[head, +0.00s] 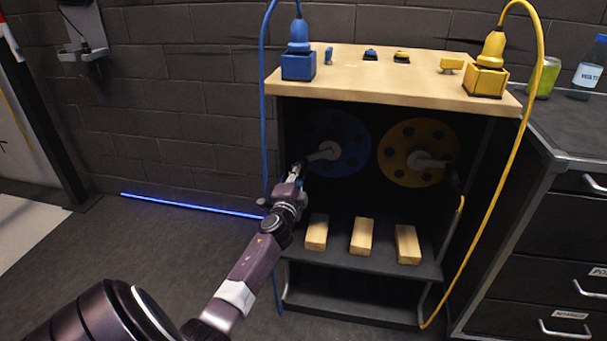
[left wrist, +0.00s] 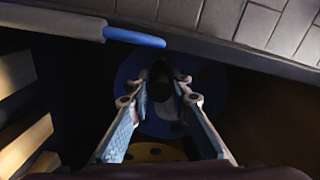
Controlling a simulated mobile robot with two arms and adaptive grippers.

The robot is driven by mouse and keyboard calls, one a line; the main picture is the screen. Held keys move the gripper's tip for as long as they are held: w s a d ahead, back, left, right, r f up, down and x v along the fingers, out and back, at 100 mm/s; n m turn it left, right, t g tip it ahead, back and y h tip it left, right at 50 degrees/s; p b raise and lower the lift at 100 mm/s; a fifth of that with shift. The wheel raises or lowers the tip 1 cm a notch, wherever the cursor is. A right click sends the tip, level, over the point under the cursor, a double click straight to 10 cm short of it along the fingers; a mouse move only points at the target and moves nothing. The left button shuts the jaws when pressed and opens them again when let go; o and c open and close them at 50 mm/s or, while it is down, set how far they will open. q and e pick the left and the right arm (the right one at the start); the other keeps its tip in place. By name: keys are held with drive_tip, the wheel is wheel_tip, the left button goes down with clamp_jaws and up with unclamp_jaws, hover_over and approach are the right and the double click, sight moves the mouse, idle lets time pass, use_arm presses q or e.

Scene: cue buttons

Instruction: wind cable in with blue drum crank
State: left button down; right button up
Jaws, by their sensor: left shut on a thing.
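The blue drum (head: 348,128) sits inside the dark cabinet, left of the yellow drum (head: 408,135). Its pale crank arm (head: 328,150) points left and slightly down, towards my left gripper (head: 297,170). My left gripper is shut on the crank's handle, which is mostly hidden by the fingers. In the left wrist view, my left gripper (left wrist: 160,88) has its fingertips around a dark handle, with the blue drum (left wrist: 207,82) behind. The blue cable (head: 263,100) rises to a blue plug (head: 298,38) and hangs down the cabinet's left side. My right gripper is not in view.
The wooden cabinet top (head: 370,70) carries a blue socket (head: 298,66) and a yellow socket (head: 485,80). Several wooden blocks (head: 361,236) lie on the lower shelf. The yellow cable (head: 520,130) hangs at the right. A counter (head: 575,125) stands at the right.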

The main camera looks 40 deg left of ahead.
use_arm(q)
drive_tip(key=shift+s+a+r+m, duration=0.1)
drive_tip(key=shift+a+r+m, duration=0.25)
drive_tip(key=shift+r, duration=0.25)
drive_tip(key=shift+r+m+p, duration=0.2)
drive_tip(key=shift+m+p, duration=0.15)
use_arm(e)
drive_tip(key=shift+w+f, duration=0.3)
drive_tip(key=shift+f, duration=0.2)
use_arm(q)
drive_tip(key=c, duration=1.8)
unclamp_jaws()
drive_tip(key=shift+s, duration=0.1)
drive_tip(key=shift+o, duration=0.2)
drive_tip(key=shift+f, duration=0.1)
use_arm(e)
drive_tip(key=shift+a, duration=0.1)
use_arm(q)
drive_tip(key=shift+d, duration=0.1)
